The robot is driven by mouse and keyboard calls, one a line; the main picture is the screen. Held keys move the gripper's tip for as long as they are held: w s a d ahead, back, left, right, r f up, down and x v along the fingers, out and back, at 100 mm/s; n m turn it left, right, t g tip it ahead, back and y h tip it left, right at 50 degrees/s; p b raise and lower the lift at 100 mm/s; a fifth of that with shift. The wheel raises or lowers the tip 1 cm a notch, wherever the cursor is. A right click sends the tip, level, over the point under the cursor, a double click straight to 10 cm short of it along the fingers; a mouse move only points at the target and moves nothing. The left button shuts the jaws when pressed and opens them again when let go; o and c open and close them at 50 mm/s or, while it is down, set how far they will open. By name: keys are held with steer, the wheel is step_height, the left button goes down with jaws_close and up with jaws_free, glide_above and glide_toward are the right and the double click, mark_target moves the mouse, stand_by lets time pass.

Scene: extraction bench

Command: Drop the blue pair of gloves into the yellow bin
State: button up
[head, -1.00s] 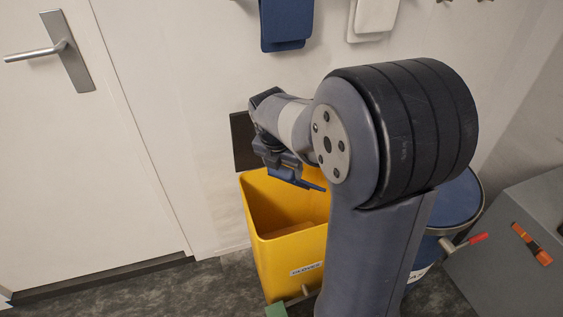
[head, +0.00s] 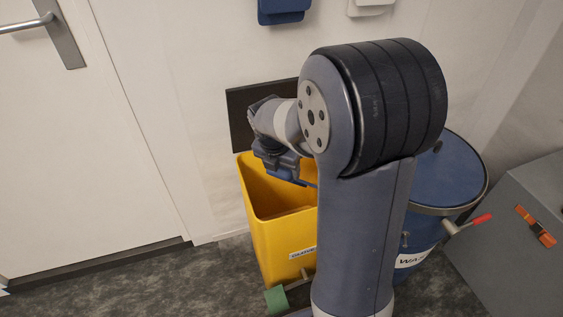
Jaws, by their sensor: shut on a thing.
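The yellow bin (head: 262,222) stands on the floor against the wall, with its open top facing up and a label on its front. My gripper (head: 294,176) is over the bin's opening, at the back part of the rim. It is shut on the blue pair of gloves (head: 305,183), of which only a thin blue strip shows at the fingers. My arm hides the rest of the gloves and the right side of the bin.
A blue drum with a lid (head: 450,172) stands to the right of the bin, partly behind my arm. A grey cabinet (head: 520,230) is at the far right. A dark blue item (head: 283,10) and a white item (head: 368,7) hang on the wall. The door (head: 80,150) is at left.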

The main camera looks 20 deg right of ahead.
steer(key=shift+f+b, duration=1.3)
steer(key=shift+f, duration=1.55)
steer(key=o, duration=1.1)
steer(key=shift+r, duration=0.1)
steer(key=p+v, duration=0.3)
steer(key=v, duration=0.7)
steer(key=shift+s+a+r, duration=0.1)
steer(key=shift+s+r, duration=0.05)
steer(key=shift+r, duration=0.15)
